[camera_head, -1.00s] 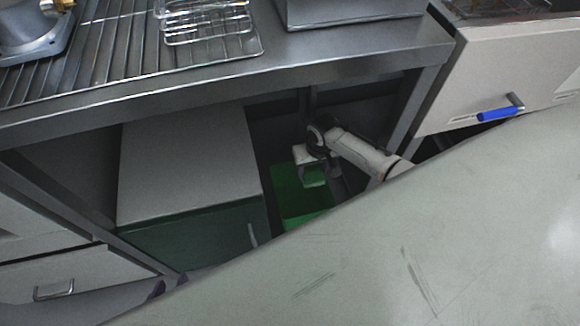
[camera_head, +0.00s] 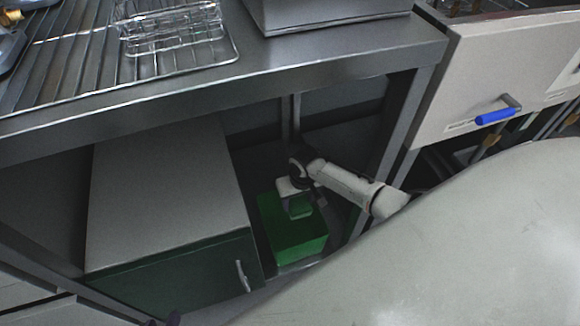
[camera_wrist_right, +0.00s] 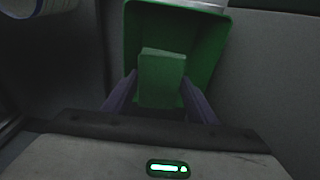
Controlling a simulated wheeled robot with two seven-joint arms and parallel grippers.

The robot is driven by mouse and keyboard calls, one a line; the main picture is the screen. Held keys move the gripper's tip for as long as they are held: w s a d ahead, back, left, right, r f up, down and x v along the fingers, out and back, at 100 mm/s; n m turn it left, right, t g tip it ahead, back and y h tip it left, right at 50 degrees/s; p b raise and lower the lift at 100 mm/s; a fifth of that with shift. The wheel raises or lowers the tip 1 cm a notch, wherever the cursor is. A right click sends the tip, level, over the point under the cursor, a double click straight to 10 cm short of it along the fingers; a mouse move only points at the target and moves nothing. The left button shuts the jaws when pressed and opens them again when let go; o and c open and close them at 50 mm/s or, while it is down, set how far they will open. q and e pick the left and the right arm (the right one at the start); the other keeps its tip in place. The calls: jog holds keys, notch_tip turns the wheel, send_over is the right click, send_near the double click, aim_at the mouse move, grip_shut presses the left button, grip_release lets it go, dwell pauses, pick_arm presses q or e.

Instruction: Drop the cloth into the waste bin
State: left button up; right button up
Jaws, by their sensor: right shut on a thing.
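The waste bin (camera_head: 300,248) is a green, open box under the steel bench in the head view. It also shows in the right wrist view (camera_wrist_right: 205,45), with its opening behind the cloth. My right gripper (camera_head: 297,202) is over the bin opening. It is shut on the green folded cloth (camera_wrist_right: 162,75), which sits between its two purple fingers in the right wrist view. The cloth (camera_head: 300,210) is partly covered by the gripper in the head view. Only a small dark purple tip of my left gripper (camera_head: 172,319) shows at the bottom edge; its jaws cannot be made out.
A grey-topped cabinet with a green door (camera_head: 170,275) stands left of the bin. The steel bench edge (camera_head: 240,95) runs above, with a wire rack (camera_head: 170,25) on it. A bench leg (camera_head: 395,140) is on the right, beside a drawer with a blue handle (camera_head: 497,116).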

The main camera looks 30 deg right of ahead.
jog(key=o, duration=1.1)
jog(key=shift+r, duration=0.3)
pick_arm(q)
jog(key=a+r+p, duration=0.1)
jog(key=p, duration=0.1)
jog(key=s+a+r+p, duration=0.1)
jog(key=p, duration=0.2)
jog(key=shift+r+y+p, duration=0.3)
jog(key=shift+r+y, duration=0.1)
pick_arm(e)
notch_tip(320, 180, up, 10)
jog(key=s, duration=0.1)
jog(key=shift+s+a+f, duration=0.15)
jog(key=shift+s, duration=0.1)
